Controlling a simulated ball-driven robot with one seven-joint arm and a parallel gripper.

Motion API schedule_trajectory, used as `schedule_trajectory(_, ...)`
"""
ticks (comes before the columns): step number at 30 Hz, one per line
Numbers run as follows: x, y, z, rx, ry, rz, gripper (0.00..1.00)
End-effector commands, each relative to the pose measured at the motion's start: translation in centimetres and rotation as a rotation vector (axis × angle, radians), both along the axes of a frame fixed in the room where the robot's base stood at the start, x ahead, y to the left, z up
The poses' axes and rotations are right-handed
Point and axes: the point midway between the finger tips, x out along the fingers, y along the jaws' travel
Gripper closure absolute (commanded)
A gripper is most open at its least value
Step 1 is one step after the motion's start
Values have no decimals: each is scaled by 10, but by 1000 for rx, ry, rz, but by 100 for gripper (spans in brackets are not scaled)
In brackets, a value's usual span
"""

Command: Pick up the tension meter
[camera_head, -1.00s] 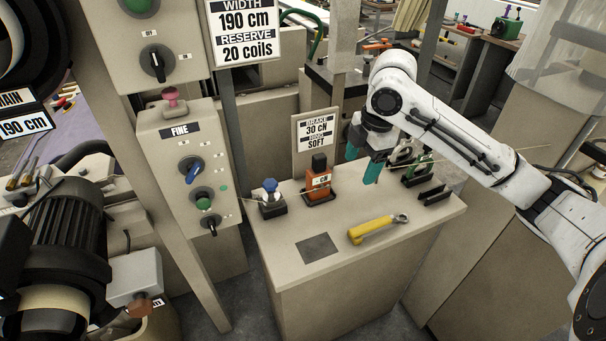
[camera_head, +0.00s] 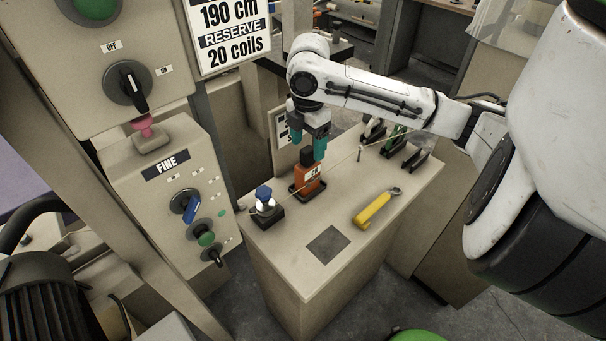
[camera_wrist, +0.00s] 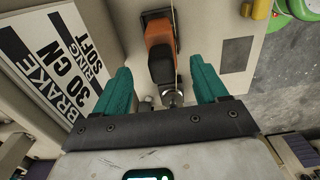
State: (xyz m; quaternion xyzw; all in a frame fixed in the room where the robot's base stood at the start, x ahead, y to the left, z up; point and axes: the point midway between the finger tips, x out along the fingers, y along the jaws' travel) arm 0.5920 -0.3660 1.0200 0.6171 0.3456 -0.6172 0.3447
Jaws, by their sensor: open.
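The tension meter looks to be the orange device (camera_head: 309,179) with a black top, standing upright in a dark holder on the bench. In the wrist view its orange body and black top (camera_wrist: 160,50) show just beyond the gap between the fingers. My gripper (camera_head: 309,145) points down just above the meter's black top, its teal fingers apart. In the wrist view the open gripper (camera_wrist: 161,82) has nothing clamped between its fingers. I cannot tell whether a finger touches the meter.
On the bench (camera_head: 285,255) are a blue-and-white knobbed device (camera_head: 265,203), a yellow-handled tool (camera_head: 374,208), a dark square pad (camera_head: 327,244) and black holders (camera_head: 416,160). A thin yarn runs across by the meter. The brake sign (camera_wrist: 55,60) stands close to the left finger.

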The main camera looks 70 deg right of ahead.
Motion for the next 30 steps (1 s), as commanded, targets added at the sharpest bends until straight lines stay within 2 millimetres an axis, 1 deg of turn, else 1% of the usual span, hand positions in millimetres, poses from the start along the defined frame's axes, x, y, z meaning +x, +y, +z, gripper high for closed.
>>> schedule_trajectory(1,0,0,-7,1,1,-1,28)
schedule_trajectory(3,0,0,-14,1,-1,0,28)
schedule_trajectory(8,0,1,-23,1,1,0,28)
schedule_trajectory(10,0,3,-30,1,0,0,28)
schedule_trajectory(15,1,7,-56,1,0,-1,28)
schedule_trajectory(18,1,6,-67,1,1,-1,28)
schedule_trajectory(21,1,6,-71,-1,-1,0,28)
schedule_trajectory(27,1,6,-72,-1,-1,1,28)
schedule_trajectory(30,1,6,-72,-1,-1,1,36)
